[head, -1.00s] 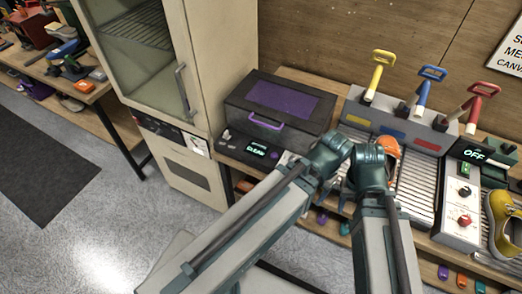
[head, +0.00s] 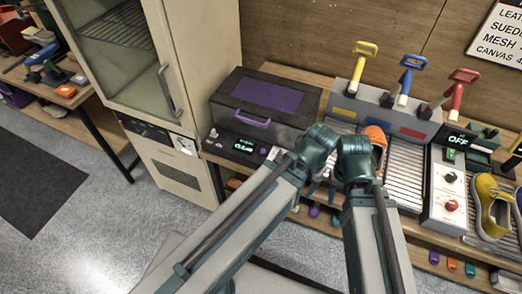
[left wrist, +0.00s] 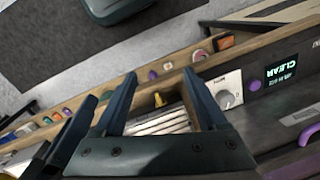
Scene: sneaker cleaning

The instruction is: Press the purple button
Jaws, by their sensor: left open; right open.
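The purple button (head: 263,151) is a small spot beside the lit CLEAR display (head: 243,146), on the dark panel in front of the black box with a purple lid window (head: 268,95). My left gripper (left wrist: 160,77) is open and empty above the bench's front edge, left of the panel's knob (left wrist: 228,97) in that view.
A tall cream cabinet (head: 178,100) stands left of the box. Right of the panel are slatted racks with an orange item (head: 375,137), yellow, blue and red levers, a control panel reading OFF (head: 457,140) and a yellow shoe (head: 490,205). The grey floor in front is mostly clear.

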